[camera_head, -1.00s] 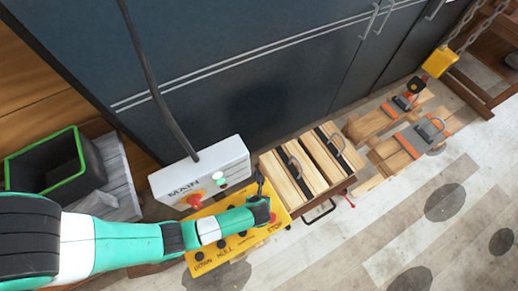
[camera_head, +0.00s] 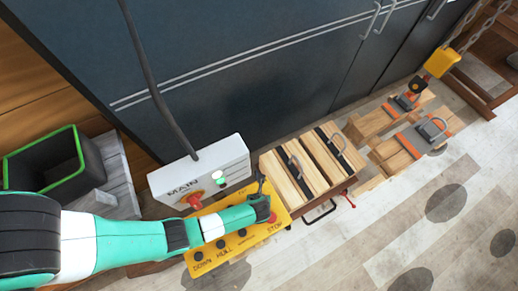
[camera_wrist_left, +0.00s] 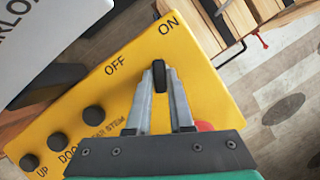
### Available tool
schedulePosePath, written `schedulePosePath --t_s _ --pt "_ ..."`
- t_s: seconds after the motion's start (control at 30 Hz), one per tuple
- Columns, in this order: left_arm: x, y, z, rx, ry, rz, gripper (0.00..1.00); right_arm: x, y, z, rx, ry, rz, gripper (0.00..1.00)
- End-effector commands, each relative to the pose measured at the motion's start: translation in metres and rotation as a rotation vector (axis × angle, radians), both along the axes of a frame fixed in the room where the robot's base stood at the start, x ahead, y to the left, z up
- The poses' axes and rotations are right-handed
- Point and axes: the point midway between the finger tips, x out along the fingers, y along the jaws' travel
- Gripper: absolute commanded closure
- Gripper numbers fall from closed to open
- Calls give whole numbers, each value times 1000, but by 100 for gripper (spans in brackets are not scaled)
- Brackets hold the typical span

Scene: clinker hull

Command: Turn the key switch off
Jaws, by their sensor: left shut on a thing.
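The yellow control panel (camera_wrist_left: 217,88) lies under my left gripper (camera_wrist_left: 159,72) in the left wrist view. The panel also shows in the head view (camera_head: 213,260). The dark key switch (camera_wrist_left: 159,80) stands between the two fingertips, and the gripper is shut on it. The printed OFF is to the left of the key and ON is above it to the right. The key's upper end points up the picture, between the two words. In the head view my left gripper (camera_head: 262,190) is over the panel's upper right part. My right gripper is not in view.
A white MAIN box (camera_head: 225,160) with a red knob stands behind the panel. Black push-buttons line the panel, and a red button is partly hidden by my gripper. Wooden boards with handles (camera_head: 300,170) are to the right. A green-rimmed black bin (camera_head: 80,165) is at left.

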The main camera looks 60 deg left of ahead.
Motion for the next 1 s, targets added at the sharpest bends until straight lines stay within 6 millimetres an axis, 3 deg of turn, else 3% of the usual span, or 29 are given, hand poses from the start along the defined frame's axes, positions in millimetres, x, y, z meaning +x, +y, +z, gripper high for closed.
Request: schedulePosePath --t_s 0.47,1.0 --pt "2 -1 0 1 1 117 100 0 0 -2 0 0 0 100" --pt "6 -2 -2 1 0 592 100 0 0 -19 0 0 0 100"
